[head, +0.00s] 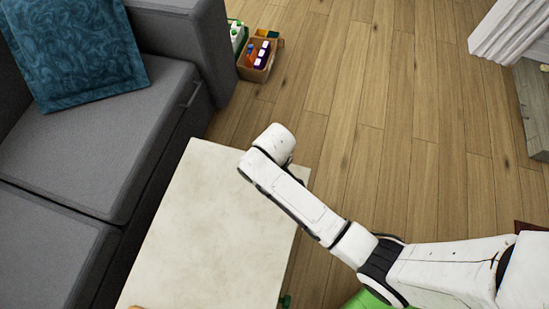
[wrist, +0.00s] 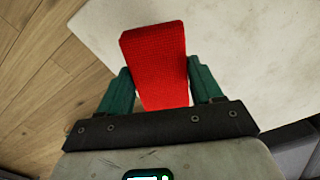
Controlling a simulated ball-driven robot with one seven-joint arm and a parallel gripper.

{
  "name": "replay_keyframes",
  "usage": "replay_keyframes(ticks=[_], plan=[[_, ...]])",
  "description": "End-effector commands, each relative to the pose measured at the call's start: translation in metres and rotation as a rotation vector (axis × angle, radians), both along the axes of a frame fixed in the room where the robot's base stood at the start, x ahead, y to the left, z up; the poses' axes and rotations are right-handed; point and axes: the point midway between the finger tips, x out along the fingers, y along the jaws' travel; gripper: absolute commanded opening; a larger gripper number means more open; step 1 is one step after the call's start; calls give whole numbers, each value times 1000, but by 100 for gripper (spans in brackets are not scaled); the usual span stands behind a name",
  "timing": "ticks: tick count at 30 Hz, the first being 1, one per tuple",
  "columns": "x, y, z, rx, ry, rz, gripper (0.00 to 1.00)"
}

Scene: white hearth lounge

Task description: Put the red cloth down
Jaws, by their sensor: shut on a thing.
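A red cloth (wrist: 155,50) shows in the wrist view as a folded, textured block. My gripper (wrist: 160,78) has its two dark green fingers on either side of the cloth and is shut on it. The cloth sticks out past the fingertips. The pale table top (wrist: 240,45) is behind and below the cloth; I cannot tell whether they touch. In the head view my arm reaches over the right edge of the white table (head: 210,225). The gripper and cloth are hidden there.
A grey sofa (head: 90,140) with a blue cushion (head: 75,50) stands left of the table. A cardboard box (head: 258,58) of bottles is on the floor beyond it. The visible table top is mostly bare, with a small orange-brown thing at its near edge. Wooden floor lies open to the right.

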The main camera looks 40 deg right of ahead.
Motion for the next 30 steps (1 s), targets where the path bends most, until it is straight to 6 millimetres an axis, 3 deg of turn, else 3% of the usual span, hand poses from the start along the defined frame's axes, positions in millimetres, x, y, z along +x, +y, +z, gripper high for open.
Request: replay_keyframes(ticks=[9, 20, 21, 30], plan=[[4, -1, -36, 0, 1, 0, 27], [4, -1, -38, 0, 0, 0, 27], [5, -1, -39, 0, 0, 0, 66], [4, -1, -38, 0, 0, 0, 90]])
